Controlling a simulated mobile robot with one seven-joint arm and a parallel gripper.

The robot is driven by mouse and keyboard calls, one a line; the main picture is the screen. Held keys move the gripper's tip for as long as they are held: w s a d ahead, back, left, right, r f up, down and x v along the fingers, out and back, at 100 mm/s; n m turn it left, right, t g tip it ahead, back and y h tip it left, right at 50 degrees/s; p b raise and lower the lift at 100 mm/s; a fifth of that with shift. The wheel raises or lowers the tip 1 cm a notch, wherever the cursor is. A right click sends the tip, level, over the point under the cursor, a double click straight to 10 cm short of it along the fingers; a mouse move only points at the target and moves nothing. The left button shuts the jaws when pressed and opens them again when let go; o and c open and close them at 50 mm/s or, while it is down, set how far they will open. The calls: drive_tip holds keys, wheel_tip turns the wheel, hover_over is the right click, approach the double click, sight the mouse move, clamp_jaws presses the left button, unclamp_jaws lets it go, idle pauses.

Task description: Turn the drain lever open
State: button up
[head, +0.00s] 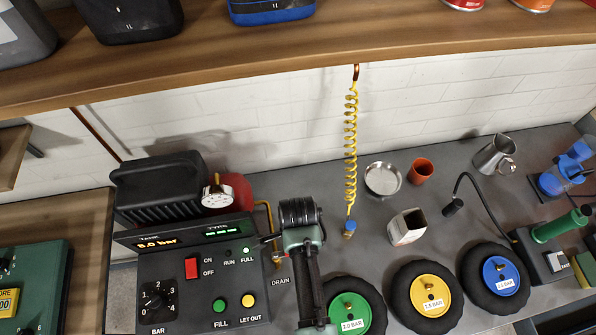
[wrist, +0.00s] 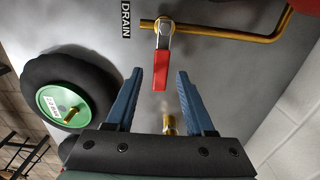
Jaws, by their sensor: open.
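The drain lever (wrist: 175,70) has a red grip. In the wrist view it extends from a metal valve (wrist: 163,27) on a brass pipe (wrist: 225,33), roughly crosswise to the pipe. My gripper (wrist: 173,62) is open, with one blue finger on each side of the red grip. I see a gap on the left; the right fingertip looks close to the grip, and I cannot tell whether it touches. The black DRAIN label (wrist: 126,18) is left of the valve.
The compressor panel (head: 172,290) stands left of my arm. A green-hub wheel (head: 349,308), a yellow-hub wheel (head: 428,297) and a blue-hub wheel (head: 498,277) lie to the right. A yellow coiled hose (head: 351,150) hangs from the shelf (head: 240,50). A brass fitting (wrist: 171,122) shows between my fingers.

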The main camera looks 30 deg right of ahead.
clamp_jaws()
idle(1.4)
